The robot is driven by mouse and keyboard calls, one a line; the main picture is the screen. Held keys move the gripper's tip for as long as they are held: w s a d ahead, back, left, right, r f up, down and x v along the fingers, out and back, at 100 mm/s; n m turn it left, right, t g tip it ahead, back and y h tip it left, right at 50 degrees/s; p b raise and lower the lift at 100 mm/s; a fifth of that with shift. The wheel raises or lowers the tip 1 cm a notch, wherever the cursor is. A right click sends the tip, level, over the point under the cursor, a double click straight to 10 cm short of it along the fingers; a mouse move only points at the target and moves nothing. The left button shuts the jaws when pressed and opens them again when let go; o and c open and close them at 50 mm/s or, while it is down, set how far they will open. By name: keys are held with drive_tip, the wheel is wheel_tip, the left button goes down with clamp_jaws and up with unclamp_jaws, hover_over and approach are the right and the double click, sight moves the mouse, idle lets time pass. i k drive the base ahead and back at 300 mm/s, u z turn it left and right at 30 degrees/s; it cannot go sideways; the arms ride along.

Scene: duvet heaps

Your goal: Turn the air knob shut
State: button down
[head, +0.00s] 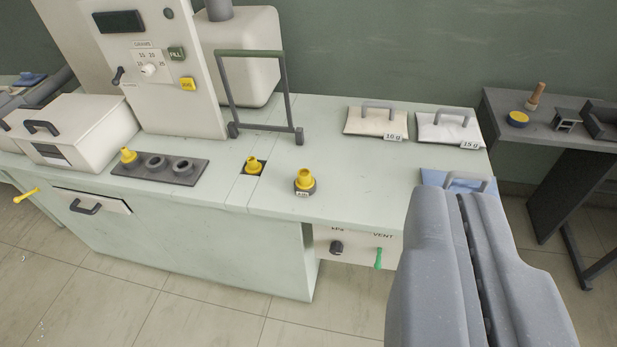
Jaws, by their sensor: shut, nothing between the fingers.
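A small dark knob (336,247) sits on the pale panel (357,262) below the bench's front edge. The marking above it is too small to read for sure, perhaps "kPa". To its right a green lever (378,258) hangs down under the word VENT. I cannot tell for sure which control is the air knob, or whether it is open. My gripper (460,197) is shut and empty. It is large at the lower right, to the right of both controls and apart from them in the picture. It covers the panel's right side and part of a blue pad.
The pale green bench (370,165) carries a yellow nozzle (304,180), another yellow fitting (253,166) and a grey handle frame (262,95). Two handled pads (362,124) lie at the back right. A dark side table (545,140) stands at the right. Floor is clear in front.

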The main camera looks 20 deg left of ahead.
sight(337, 248)
drive_tip(key=u, duration=0.35)
drive_tip(key=k, duration=1.65)
drive_tip(key=z, duration=0.75)
drive_tip(key=i, duration=1.9)
drive_tip(key=u, duration=0.55)
